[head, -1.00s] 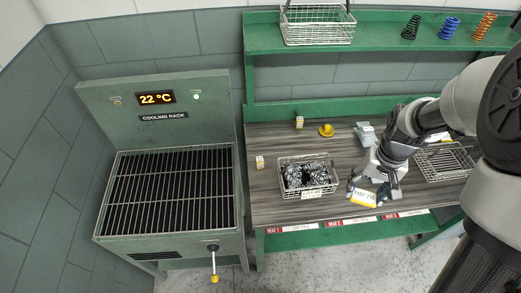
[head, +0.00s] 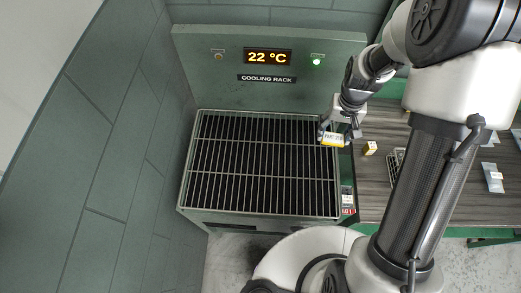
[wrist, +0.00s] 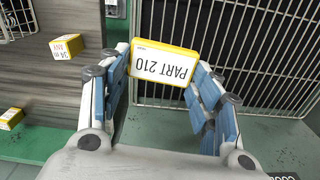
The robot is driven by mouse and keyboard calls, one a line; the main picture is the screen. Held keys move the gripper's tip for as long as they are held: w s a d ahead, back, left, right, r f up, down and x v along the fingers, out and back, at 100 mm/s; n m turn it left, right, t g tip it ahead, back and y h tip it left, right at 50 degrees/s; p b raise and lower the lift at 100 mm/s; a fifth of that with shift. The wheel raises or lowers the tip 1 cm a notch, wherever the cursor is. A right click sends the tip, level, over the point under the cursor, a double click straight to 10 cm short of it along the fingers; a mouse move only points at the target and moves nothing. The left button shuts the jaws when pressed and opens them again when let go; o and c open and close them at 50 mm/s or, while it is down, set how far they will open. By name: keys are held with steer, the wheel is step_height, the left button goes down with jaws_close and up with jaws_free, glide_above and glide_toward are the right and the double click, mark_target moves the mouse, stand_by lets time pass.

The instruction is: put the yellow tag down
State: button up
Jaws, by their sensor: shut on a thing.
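The yellow tag (head: 332,139) has a white face reading "PART 210" in a yellow frame. My gripper (head: 334,128) is shut on it and holds it up near the right edge of the cooling rack. In the wrist view the tag (wrist: 164,62) sits between the blue-padded fingers of my gripper (wrist: 160,75), its print upside down. Whether the tag touches anything below cannot be told.
The cooling rack (head: 250,170) has a bare wire grate, a 22 °C display (head: 268,57) and a green light. A wooden bench (head: 385,190) stands to its right. A small yellow-and-white block (head: 370,148) lies on the bench near the rack.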

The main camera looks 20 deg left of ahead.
step_height(320, 180, up, 5)
steer(key=n, duration=0.1)
glide_above(306, 143)
steer(key=p, duration=0.1)
step_height(306, 143, down, 20)
steer(key=b, duration=0.4)
steer(key=shift+d+r, duration=0.1)
steer(key=shift+r, duration=0.1)
steer(key=o, duration=0.5)
steer(key=shift+f+b, duration=0.2)
steer(key=shift+b, duration=0.1)
steer(key=o, duration=0.5)
steer(key=shift+c, duration=0.2)
steer(key=shift+r, duration=0.15)
